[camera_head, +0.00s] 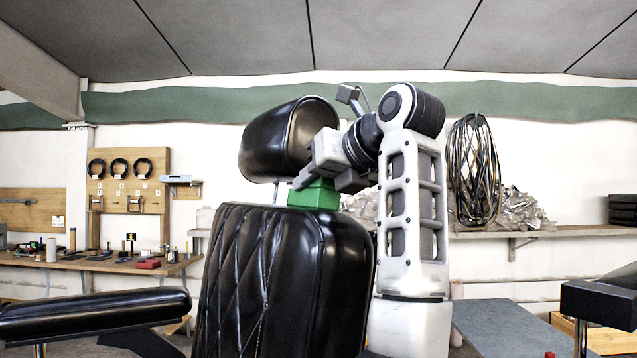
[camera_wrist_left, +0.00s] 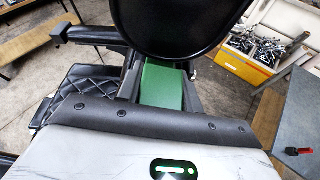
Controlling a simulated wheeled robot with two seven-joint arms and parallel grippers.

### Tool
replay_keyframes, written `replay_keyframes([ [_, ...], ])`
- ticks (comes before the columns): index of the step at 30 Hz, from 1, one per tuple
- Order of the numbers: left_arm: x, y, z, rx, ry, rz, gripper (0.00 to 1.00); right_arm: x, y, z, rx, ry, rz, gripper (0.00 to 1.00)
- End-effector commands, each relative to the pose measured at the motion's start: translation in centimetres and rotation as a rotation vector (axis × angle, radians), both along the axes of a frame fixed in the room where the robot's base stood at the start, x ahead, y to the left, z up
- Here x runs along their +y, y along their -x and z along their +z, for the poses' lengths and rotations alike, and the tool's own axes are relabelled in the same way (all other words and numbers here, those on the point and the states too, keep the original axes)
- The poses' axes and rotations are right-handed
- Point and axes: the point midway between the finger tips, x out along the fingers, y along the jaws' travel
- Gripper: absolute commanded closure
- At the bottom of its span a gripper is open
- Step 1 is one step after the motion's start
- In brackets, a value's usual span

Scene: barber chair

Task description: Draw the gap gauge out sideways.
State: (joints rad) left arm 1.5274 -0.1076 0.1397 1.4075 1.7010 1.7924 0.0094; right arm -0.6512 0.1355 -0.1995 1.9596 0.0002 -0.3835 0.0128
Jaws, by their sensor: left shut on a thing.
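The gap gauge is a green block (camera_head: 315,195) between the black headrest (camera_head: 285,140) and the top of the black quilted backrest (camera_head: 280,285). My left gripper (camera_head: 326,184) reaches it from the right and is shut on it. In the left wrist view the green block (camera_wrist_left: 161,88) sits between the two dark fingers, with the dark headrest (camera_wrist_left: 180,28) just beyond. The gauge appears to touch or nearly touch the backrest top; the exact contact is hidden. My right gripper is not in view.
A black armrest (camera_head: 95,312) extends at the left, and another dark padded part (camera_head: 600,298) stands at the far right. A workbench (camera_head: 110,263) with tools runs along the back wall. A shelf (camera_head: 545,232) holds wire and scrap. The space above the backrest's left side is clear.

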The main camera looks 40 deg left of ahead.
Motion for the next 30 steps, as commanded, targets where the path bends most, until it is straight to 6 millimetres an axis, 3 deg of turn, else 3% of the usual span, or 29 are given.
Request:
replay_keyframes([
  [30,-3.4,0.8,0.2,-0.001,-0.001,-0.001,1.0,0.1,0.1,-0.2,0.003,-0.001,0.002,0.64],
])
